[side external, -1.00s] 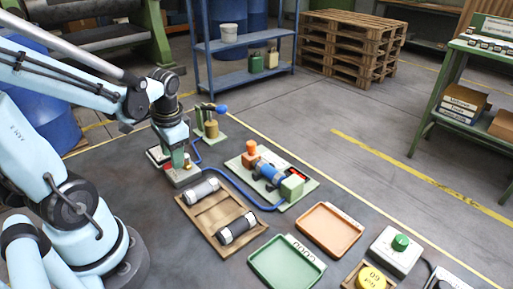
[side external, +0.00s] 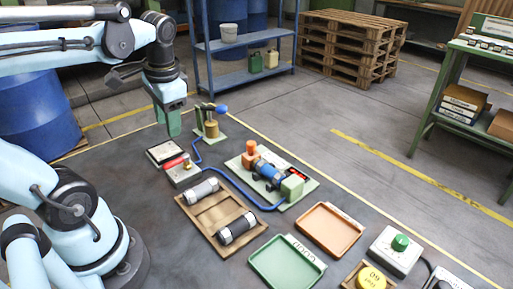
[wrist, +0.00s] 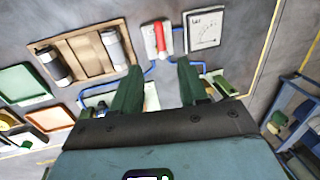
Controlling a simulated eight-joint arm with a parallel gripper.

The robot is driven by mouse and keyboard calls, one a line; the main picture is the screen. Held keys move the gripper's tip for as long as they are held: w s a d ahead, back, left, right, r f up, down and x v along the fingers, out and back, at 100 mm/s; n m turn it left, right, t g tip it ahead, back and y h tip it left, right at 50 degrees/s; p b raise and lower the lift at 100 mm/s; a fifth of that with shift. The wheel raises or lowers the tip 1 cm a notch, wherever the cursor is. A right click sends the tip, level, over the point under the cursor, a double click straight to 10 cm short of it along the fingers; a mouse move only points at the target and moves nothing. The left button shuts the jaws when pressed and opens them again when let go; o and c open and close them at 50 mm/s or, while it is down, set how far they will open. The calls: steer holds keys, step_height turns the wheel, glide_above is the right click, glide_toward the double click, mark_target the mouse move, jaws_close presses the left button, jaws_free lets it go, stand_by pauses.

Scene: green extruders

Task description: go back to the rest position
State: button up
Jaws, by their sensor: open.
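My gripper (side external: 174,122) hangs raised above the far left of the dark table, apart from everything on it. In the wrist view my gripper's green fingers (wrist: 158,82) are spread with nothing held between them. Below it, a small grey block with a red bar and a brass knob (side external: 182,172) sits on the table. The block also shows in the wrist view (wrist: 157,40), beyond the fingertips. Next to it lies a flat square gauge with a white face (side external: 165,152), also in the wrist view (wrist: 203,29).
A wooden tray (side external: 207,206) holds two grey-black cylinders. A pale green base (side external: 303,193) carries a blue cylinder, with a blue hose beside it. A brass-bodied fixture (side external: 211,128), green tray (side external: 287,264), orange tray (side external: 329,231) and green and yellow buttons also stand on the table.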

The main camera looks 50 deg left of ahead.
stand_by(0.3)
steer(key=w+d+f+t+h, duration=0.2)
steer(key=w+d+t, duration=0.4)
steer(key=d, duration=0.5)
steer(key=shift+d+f+t, duration=0.35)
steer(key=shift+f+t, duration=0.25)
steer(key=shift+f, duration=0.05)
